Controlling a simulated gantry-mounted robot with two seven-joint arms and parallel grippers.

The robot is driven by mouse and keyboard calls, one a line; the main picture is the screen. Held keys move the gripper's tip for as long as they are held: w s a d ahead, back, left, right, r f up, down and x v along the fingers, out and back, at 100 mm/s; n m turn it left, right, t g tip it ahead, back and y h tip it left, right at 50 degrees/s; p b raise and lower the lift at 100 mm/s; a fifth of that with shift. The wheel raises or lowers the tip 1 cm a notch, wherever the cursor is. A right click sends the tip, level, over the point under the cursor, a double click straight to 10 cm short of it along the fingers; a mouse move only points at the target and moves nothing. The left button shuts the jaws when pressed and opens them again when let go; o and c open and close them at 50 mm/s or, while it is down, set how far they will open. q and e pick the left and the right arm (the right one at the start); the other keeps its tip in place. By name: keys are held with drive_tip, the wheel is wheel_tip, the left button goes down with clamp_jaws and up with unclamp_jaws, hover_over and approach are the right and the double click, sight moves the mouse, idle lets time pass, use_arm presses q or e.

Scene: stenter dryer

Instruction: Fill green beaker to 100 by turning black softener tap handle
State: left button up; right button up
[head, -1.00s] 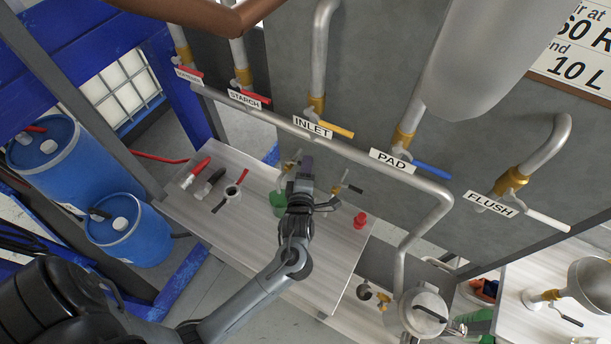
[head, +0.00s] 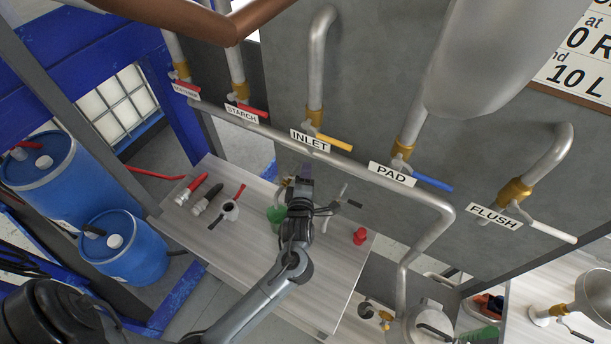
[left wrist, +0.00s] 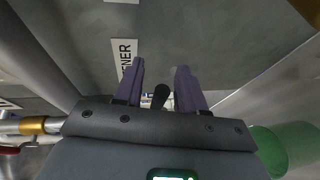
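My left gripper (head: 299,182) is in front of the wall above the grey table. In the left wrist view its two purple fingers (left wrist: 162,86) are apart. A black tap handle (left wrist: 160,97) shows in the gap between them; I cannot tell if a finger touches it. A label ending in "ENER" (left wrist: 124,58) is on the wall beyond. The green beaker (head: 275,217) stands on the table, partly hidden behind my left gripper. It also shows at the right in the left wrist view (left wrist: 288,148); its fill level cannot be read. My right gripper is not in view.
A red object (head: 360,236) stands on the table. Labelled pipes, including INLET (head: 310,140), run above. Blue barrels (head: 125,248) stand at left.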

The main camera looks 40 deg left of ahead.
use_arm(q)
clamp_jaws()
idle(0.8)
